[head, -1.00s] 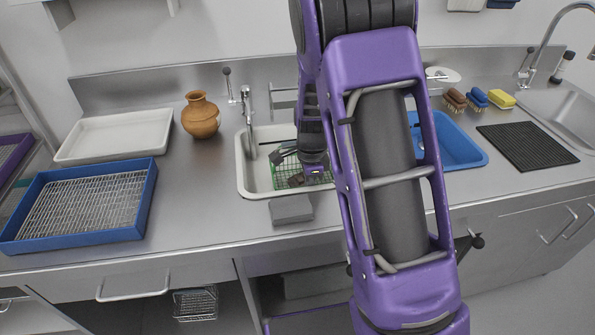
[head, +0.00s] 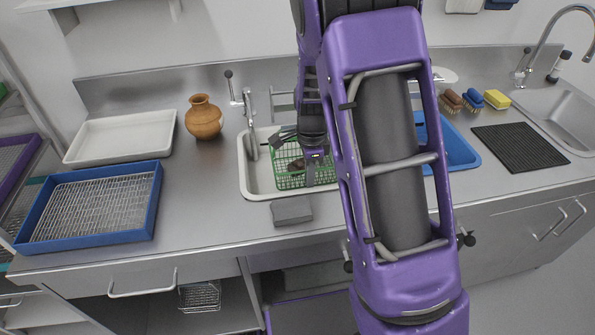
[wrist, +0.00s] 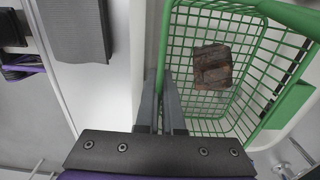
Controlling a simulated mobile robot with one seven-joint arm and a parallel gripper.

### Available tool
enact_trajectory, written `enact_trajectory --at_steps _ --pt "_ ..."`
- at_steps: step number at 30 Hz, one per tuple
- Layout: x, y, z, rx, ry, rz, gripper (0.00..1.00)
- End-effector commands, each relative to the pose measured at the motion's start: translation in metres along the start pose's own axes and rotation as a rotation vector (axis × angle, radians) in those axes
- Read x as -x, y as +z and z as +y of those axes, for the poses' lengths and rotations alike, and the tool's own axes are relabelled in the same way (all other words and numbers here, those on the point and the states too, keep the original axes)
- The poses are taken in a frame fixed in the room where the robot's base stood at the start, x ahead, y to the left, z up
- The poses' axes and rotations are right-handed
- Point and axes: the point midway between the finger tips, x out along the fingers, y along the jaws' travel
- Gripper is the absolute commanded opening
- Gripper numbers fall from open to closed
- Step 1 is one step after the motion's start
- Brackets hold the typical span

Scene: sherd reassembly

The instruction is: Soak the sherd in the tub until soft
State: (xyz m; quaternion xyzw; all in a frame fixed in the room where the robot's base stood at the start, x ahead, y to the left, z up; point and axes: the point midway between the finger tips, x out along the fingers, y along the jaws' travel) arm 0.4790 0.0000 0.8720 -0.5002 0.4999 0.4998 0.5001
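A green wire basket (head: 289,181) is in or just above the white tub (head: 246,180). It also shows in the wrist view (wrist: 237,42). One brown, dark-mottled sherd (wrist: 212,67) lies on the basket's mesh floor. In the head view the sherd (head: 297,164) is small and partly hidden by my gripper. My gripper (head: 311,180) points down at the basket. In the wrist view its fingers (wrist: 160,120) are close together, with the basket's near side rim between them. I cannot make out the water surface or how wet the sherd is.
A blue basin (head: 458,150) is right, partly behind my arm. Left are a clay jar (head: 204,120), a white tray (head: 118,137) and a blue rack tray (head: 90,208).

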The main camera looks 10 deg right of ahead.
Motion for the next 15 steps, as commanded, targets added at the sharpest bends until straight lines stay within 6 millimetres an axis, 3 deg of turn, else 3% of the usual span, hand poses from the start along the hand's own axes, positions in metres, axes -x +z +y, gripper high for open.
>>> enact_trajectory --at_steps 15 --pt "0.034 0.0 -0.001 0.0 -0.002 0.0 0.0"
